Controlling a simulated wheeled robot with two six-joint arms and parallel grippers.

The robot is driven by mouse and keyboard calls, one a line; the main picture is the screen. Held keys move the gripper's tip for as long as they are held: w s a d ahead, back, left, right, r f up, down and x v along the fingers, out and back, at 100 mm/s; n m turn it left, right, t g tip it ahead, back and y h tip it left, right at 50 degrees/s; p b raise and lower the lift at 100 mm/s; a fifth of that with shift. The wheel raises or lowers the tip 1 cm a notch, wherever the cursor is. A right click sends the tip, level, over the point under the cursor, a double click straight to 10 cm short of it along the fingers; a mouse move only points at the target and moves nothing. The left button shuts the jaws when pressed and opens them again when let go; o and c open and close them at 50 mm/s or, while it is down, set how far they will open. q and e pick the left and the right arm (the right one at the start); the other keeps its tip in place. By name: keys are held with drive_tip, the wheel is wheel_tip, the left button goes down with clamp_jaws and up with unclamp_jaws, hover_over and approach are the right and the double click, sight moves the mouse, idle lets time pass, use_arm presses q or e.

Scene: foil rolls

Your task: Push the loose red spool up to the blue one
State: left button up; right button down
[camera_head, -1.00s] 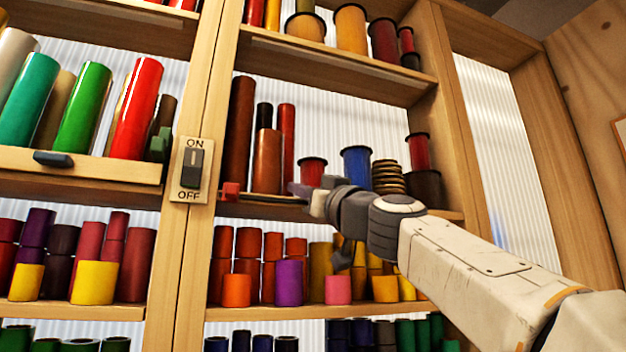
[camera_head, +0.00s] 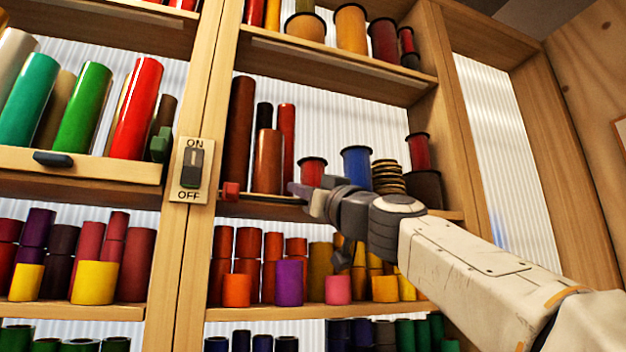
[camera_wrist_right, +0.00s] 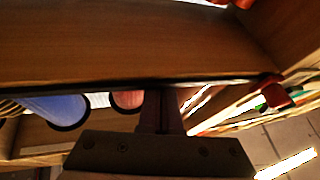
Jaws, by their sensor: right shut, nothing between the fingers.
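The red spool (camera_head: 312,172) with dark rims stands on the middle shelf of the right-hand bay. The blue spool (camera_head: 356,163) stands to its right, with a narrow gap between them. My right gripper (camera_head: 303,190) is shut and empty, its tips low in front of the red spool and towards its left side. In the right wrist view, the blue spool (camera_wrist_right: 55,108) and red spool (camera_wrist_right: 127,100) lie left of the shut fingers (camera_wrist_right: 160,108), red nearer. I cannot tell if the fingers touch the red spool. The spools' lower parts are partly hidden. My left gripper is out of view.
Brown and red rolls (camera_head: 267,160) stand left of the red spool. A small red block (camera_head: 231,191) sits at the shelf's left front, near an ON/OFF switch (camera_head: 192,168).

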sight(307, 178)
idle(0.3)
drive_tip(key=shift+w+d+b, duration=0.25)
drive_tip(key=shift+w+d, duration=0.05)
drive_tip(key=shift+d, duration=0.5)
drive_tip(key=shift+w+d+b, duration=0.25)
drive_tip(key=shift+d, duration=0.55)
drive_tip(key=shift+s+a, duration=0.1)
drive_tip(key=shift+a, duration=0.05)
drive_tip(key=shift+s+d+b, duration=0.25)
drive_tip(key=shift+s+b, duration=0.15)
drive_tip(key=shift+s, duration=0.3)
drive_tip(key=shift+s+d+b, duration=0.2)
drive_tip(key=shift+s+b, duration=0.15)
drive_tip(key=shift+s, duration=0.35)
drive_tip(key=shift+s+d+b, duration=0.25)
drive_tip(key=shift+s+b, duration=0.15)
drive_tip(key=shift+s, duration=0.3)
